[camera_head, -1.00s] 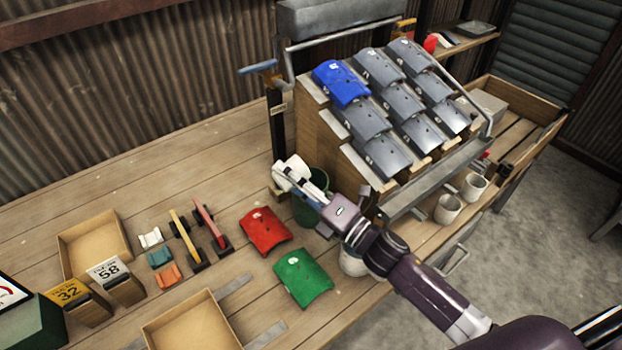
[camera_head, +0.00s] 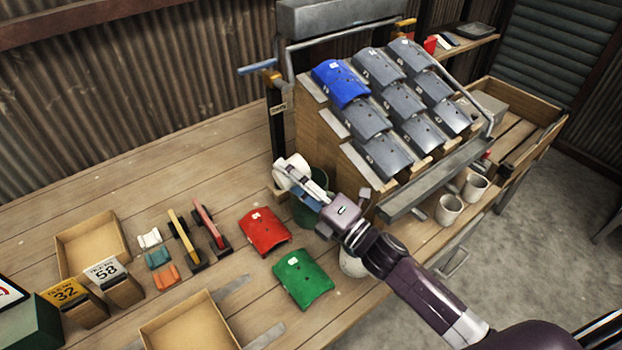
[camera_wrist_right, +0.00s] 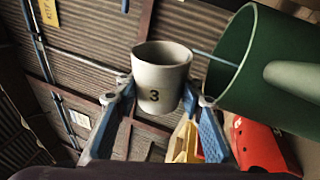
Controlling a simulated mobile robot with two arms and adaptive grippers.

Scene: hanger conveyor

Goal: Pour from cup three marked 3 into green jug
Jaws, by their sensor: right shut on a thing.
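Cup three (camera_wrist_right: 158,84) is off-white with a black 3 on its side. My right gripper (camera_head: 298,180) is shut on it. In the head view the white cup (camera_head: 287,171) is held tilted at the green jug's left rim. The green jug (camera_head: 308,208) stands on the bench, partly hidden by my right gripper and arm. The right wrist view shows the jug's open mouth (camera_wrist_right: 235,45) to the right of the cup, close to it. The right gripper's fingers (camera_wrist_right: 155,105) grip both sides of the cup. I cannot see the cup's contents. My left gripper is not in view.
A red curved panel (camera_head: 264,232) and a green one (camera_head: 303,279) lie in front of the jug. A sloped rack of grey panels with one blue panel (camera_head: 340,82) stands behind. Two white cups (camera_head: 449,209) stand right.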

